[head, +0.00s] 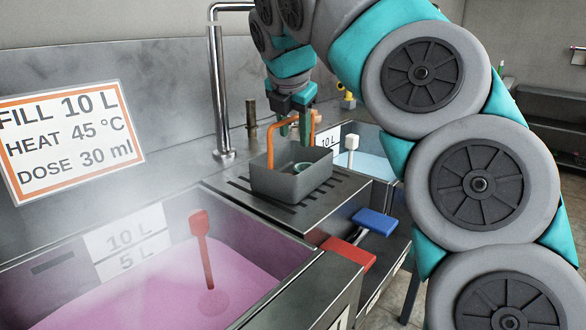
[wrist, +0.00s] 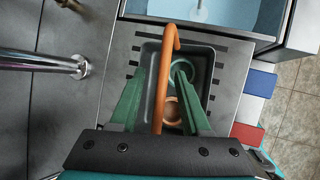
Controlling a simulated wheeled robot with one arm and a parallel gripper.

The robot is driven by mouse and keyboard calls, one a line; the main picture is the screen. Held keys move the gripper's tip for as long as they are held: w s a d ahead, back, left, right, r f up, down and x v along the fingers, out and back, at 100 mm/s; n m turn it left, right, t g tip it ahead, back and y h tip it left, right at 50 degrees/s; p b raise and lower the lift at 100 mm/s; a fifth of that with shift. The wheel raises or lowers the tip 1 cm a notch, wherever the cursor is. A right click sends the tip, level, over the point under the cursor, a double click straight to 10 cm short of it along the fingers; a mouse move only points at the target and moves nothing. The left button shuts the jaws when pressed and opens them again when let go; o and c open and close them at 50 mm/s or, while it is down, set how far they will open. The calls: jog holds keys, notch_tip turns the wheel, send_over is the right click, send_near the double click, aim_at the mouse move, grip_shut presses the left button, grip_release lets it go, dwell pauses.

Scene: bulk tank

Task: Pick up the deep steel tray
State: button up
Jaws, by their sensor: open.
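The deep steel tray (head: 292,184) is a dark grey open box with an orange arched handle (head: 270,140). It sits level on the slotted drainboard between two basins. In the wrist view the tray (wrist: 208,62) lies below my gripper, with its handle (wrist: 162,85) running between my fingers. My gripper (head: 293,128) points down at the handle's top. Its green fingers (wrist: 164,78) are open, one on each side of the handle, with gaps visible. A green ring (wrist: 184,72) and a tan round item (wrist: 174,110) lie inside the tray. My palm hides the tray's near end.
The near basin (head: 150,275) holds steaming pink liquid and a red-handled tool (head: 201,250). The far basin (head: 365,165) holds pale blue liquid. A tall tap (head: 219,90) stands at the back. Red (head: 348,254) and blue (head: 377,221) blocks show at the front edge.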

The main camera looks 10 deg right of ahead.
jog(key=shift+f, duration=0.3)
dwell(0.5)
grip_shut()
dwell(0.4)
dwell(1.1)
